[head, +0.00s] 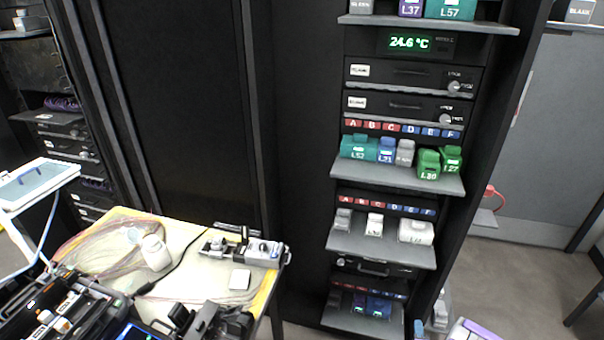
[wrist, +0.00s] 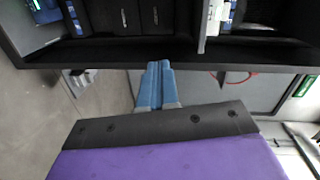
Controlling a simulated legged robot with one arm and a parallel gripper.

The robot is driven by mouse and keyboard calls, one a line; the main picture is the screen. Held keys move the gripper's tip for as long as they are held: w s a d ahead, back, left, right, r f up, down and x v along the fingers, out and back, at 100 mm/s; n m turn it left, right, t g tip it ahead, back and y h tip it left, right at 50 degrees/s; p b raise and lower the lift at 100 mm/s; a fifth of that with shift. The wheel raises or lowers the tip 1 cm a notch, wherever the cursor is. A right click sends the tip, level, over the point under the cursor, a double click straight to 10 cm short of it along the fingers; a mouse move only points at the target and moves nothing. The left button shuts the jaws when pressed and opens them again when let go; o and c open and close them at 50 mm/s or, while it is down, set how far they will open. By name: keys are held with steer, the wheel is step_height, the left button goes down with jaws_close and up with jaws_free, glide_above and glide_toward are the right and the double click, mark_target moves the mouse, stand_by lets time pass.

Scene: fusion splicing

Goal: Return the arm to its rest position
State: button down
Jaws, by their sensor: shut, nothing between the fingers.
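My gripper (wrist: 160,68) shows in the wrist view. Its two blue fingers lie together at the upper middle, with a dark plate and purple body below them. Nothing is held between them. The fingers point toward a dark rack edge (wrist: 215,54); I cannot tell the gap between them. In the head view, a purple and white part at the bottom right edge looks like part of my arm, mostly cut off by the frame.
In the head view, a black rack has shelves (head: 398,177) of coloured modules, including a green one (head: 428,163). A table (head: 200,262) at lower left carries cables, a white bottle (head: 156,252) and a device (head: 243,250). Grey floor (head: 520,285) is open at right.

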steer(key=w+a+r+n+g+y, duration=0.2)
steer(key=w+a+r+n+g, duration=0.3)
steer(key=w+r, duration=0.6)
steer(key=s+a+r+n+g, duration=0.1)
steer(key=s+a+r+n, duration=0.15)
steer(key=r, duration=0.25)
steer(key=s+a+r+n+g, duration=0.1)
steer(key=a+r, duration=0.2)
steer(key=r, duration=0.2)
steer(key=s+a+r+n+g+y, duration=0.1)
steer(key=s+a+r+n+g, duration=0.2)
steer(key=s+a+r, duration=0.5)
steer(key=s+a+r+n+g, duration=0.35)
steer(key=s+r, duration=0.65)
steer(key=s, duration=0.4)
steer(key=s+a+r+n+g, duration=0.1)
steer(key=s+r, duration=0.1)
steer(key=s, duration=0.6)
steer(key=s+a+r+n+g, duration=0.1)
steer(key=s+a+r+g, duration=0.1)
steer(key=s, duration=0.6)
steer(key=s+a+r+n+g, duration=0.1)
steer(key=s+r+n, duration=0.1)
steer(key=s, duration=0.7)
steer(key=shift+a+r+y, duration=0.3)
steer(key=shift+a+r, duration=0.1)
steer(key=shift+r, duration=0.35)
